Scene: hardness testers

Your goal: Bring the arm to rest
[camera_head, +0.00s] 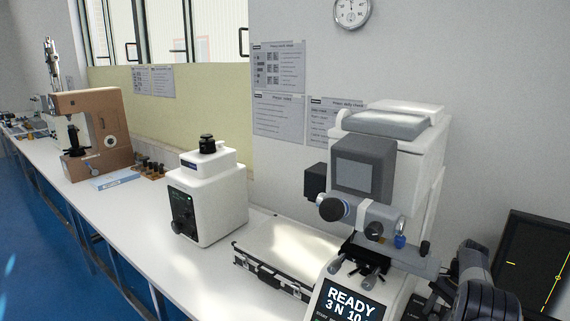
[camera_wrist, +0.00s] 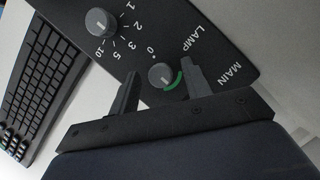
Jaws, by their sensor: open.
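My gripper (camera_wrist: 160,68) shows in the wrist view with its two dark fingers apart and nothing held between them. The fingers point at a black control panel (camera_wrist: 215,45) marked LAMP and MAIN. A round grey knob (camera_wrist: 161,75) with a green arc beside it shows between the fingertips; I cannot tell whether they touch it. A second knob (camera_wrist: 100,22), with numbers around it, lies beyond the left finger. In the head view my arm is at the lower right, in front of the white hardness tester (camera_head: 425,165); my fingers cannot be made out there.
The tester's screen (camera_head: 345,303) reads READY. A dark monitor (camera_head: 530,255) stands at right. A keyboard (camera_wrist: 45,85) lies left of the panel in the wrist view.

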